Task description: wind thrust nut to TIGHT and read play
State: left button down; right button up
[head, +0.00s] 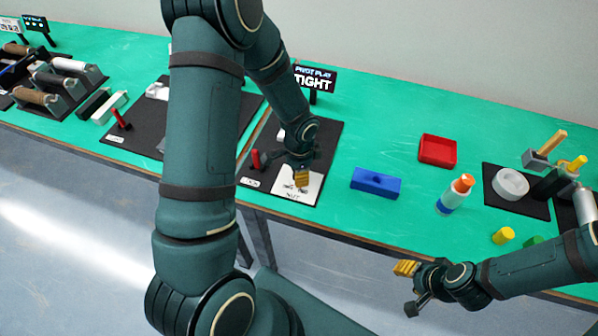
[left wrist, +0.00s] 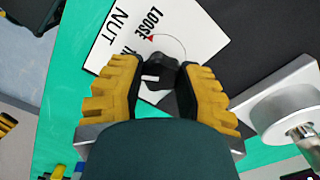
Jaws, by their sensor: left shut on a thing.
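In the left wrist view, a dark nut knob (left wrist: 162,72) with a short white bar stands on a white card (left wrist: 190,28). The card reads NUT and LOOSE, with a small red mark and a thin arc; another word is mostly hidden. My left gripper (left wrist: 160,92) is shut on the knob, yellow fingers on both sides. In the head view my left gripper (head: 301,179) is over the white card (head: 306,193) and hides most of the nut. A black sign (head: 316,79) behind it reads PIVOT PLAY and TIGHT, partly covered by my arm. My right gripper (head: 406,268) is apart at the front right.
A red lever (head: 256,160) stands left of the card on the black mat (head: 327,140). A blue block (head: 375,183), red tray (head: 437,151) and orange-capped bottle (head: 455,195) lie to the right. Silver metal hardware (left wrist: 285,108) is close to my left gripper.

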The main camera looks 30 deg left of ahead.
pick_arm(q)
jog(key=shift+w+d, duration=0.1)
dwell(0.3)
jog(key=c, duration=0.5)
grip_release()
jog(key=shift+c, duration=0.2)
notch_tip(320, 180, up, 12)
jog(key=shift+f, duration=0.1)
